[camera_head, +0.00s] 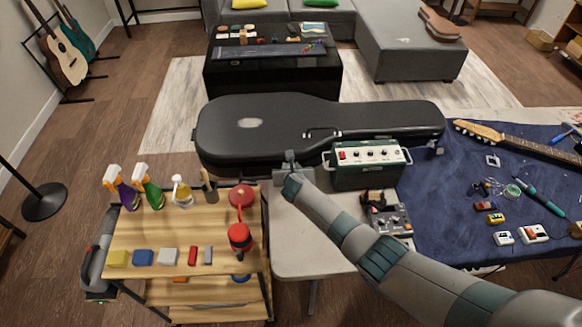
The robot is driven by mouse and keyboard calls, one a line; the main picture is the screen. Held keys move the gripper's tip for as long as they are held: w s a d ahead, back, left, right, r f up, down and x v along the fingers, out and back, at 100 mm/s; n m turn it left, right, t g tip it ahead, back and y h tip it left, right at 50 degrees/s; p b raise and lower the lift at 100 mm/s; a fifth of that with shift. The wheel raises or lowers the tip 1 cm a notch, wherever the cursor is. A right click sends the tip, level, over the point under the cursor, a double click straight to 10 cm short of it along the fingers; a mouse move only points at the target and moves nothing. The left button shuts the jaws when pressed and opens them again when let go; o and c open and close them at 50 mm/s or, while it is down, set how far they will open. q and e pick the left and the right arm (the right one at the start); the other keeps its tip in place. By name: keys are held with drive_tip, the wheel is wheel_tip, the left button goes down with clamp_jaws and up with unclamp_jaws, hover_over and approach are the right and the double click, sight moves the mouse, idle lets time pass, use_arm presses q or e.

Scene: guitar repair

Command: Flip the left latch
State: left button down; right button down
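The closed black guitar case (370,116) lies on the table behind the small green amplifier (368,160). Small bright metal fittings (322,134) show on its near side, around the middle. I cannot tell which of them is the left latch. My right arm comes in from the lower right. My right gripper (290,160) is at the case's near side, left of the amplifier and slightly left of the fittings. Its fingers are too small to tell whether they are open or shut, or touching the case. My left gripper is not in view.
A wooden cart (180,228) with spray bottles, colored blocks and a red-and-black item (240,237) stands front left. The amplifier and a pedal (386,215) stand close to my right forearm. A blue mat (450,220) with a guitar neck and small parts covers the right side.

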drive_tip(key=shift+r, duration=0.1)
drive_tip(key=c, duration=1.4)
unclamp_jaws()
drive_tip(key=shift+c, duration=0.2)
drive_tip(key=shift+s, duration=0.1)
drive_tip(key=b+v, duration=0.2)
drive_tip(key=v, duration=1.5)
drive_tip(key=shift+s, duration=0.1)
